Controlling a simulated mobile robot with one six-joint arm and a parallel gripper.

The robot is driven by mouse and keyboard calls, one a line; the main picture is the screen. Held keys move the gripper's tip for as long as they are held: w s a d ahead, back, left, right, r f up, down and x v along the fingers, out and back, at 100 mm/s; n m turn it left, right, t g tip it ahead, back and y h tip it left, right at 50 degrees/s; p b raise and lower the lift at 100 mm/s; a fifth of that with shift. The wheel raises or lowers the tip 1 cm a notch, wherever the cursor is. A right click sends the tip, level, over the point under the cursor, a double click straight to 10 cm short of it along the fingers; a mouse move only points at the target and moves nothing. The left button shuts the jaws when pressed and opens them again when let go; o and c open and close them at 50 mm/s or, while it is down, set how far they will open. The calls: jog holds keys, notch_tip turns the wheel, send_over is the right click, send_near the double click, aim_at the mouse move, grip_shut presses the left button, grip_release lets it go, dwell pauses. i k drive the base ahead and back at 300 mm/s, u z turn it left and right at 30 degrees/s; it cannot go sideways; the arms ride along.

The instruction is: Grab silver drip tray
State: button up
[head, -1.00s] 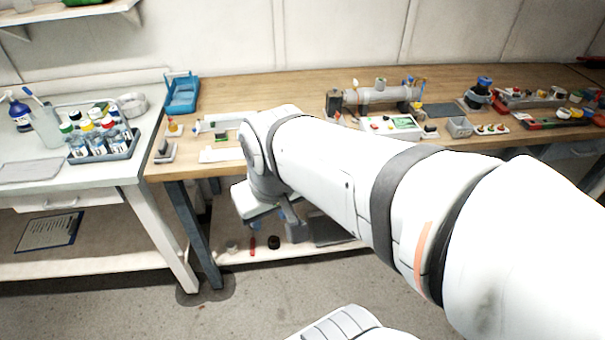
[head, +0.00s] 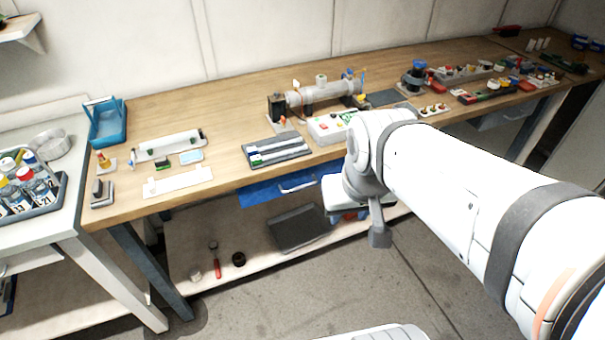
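I cannot tell for certain which thing is the silver drip tray. A shallow round silver dish (head: 53,145) stands at the back of the pale left table. A flat dark grey tray (head: 298,228) lies on the low shelf under the wooden bench. A grey tray (head: 276,150) with white and blue strips lies on the bench top. My gripper (head: 378,236) points down in front of the bench edge, right of the shelf tray and apart from all three.
The wooden bench (head: 225,100) holds a blue caddy (head: 107,125), a grey cylinder assembly (head: 320,93) and several small parts. A blue drawer front (head: 262,192) shows under its edge. A bottle rack (head: 52,200) stands on the left table. The floor (head: 270,308) in front is clear.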

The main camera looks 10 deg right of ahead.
aim_at(291, 231)
jog(key=i, duration=1)
jog(key=u, duration=1.5)
jog(key=k, duration=1.35)
jog(key=z, duration=0.5)
